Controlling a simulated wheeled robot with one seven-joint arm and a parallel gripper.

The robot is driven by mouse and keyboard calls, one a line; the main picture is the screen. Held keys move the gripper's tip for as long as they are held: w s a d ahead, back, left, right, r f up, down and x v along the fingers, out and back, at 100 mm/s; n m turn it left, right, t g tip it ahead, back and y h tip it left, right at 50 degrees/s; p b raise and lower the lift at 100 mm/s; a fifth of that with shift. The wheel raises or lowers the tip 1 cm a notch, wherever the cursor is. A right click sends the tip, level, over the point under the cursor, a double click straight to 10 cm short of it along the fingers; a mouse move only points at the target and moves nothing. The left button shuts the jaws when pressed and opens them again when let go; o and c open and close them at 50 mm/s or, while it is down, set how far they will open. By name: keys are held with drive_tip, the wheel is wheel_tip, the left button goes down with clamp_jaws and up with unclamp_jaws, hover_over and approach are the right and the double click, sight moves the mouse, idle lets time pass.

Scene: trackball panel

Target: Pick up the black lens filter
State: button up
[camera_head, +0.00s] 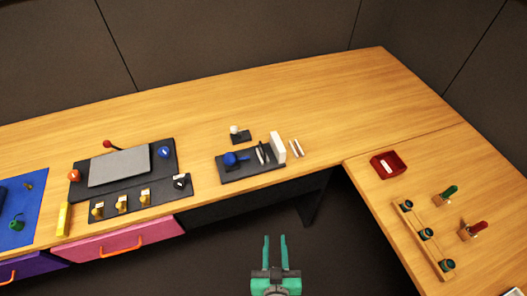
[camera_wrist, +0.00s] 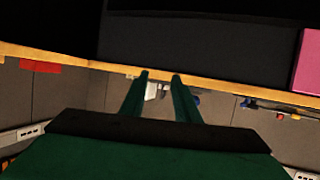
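No piece shows clearly as the black lens filter at this size. Candidates in the head view are thin dark upright pieces (camera_head: 260,154) on the small black panel (camera_head: 236,176), and dark round pieces (camera_head: 425,234) on the wooden rack (camera_head: 436,252) at the right. My gripper (camera_head: 275,238) is open and empty, its two green fingers apart, over the floor in front of the table and well short of both candidates. In the wrist view my gripper (camera_wrist: 160,77) also shows nothing between its fingers; the view looks inverted and the small pieces there are unclear.
The small panel also carries a blue ball (camera_head: 231,158) and a white block (camera_head: 278,147). A larger black panel (camera_head: 180,147) stands left, above a pink drawer (camera_head: 125,241). A red tray (camera_head: 388,164) sits right. The table's (camera_head: 330,100) back middle is bare.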

drive_tip(key=w+d+r+g+y, duration=0.1)
drive_tip(key=w+r, duration=0.2)
drive_tip(key=w, duration=1.1)
drive_tip(key=n+g+y, duration=0.1)
drive_tip(key=n+y, duration=0.2)
approach(262, 147)
drive_tip(key=x, duration=0.5)
drive_tip(key=shift+w+d+f, duration=0.1)
drive_tip(key=shift+w+d, duration=0.15)
drive_tip(key=shift+d, duration=0.05)
drive_tip(key=x, duration=0.4)
drive_tip(key=shift+s+a+f, duration=0.25)
drive_tip(key=shift+a, duration=0.05)
drive_tip(key=shift+w+a+f, duration=0.1)
drive_tip(key=shift+w+f, duration=0.15)
drive_tip(key=shift+w, duration=0.25)
clamp_jaws()
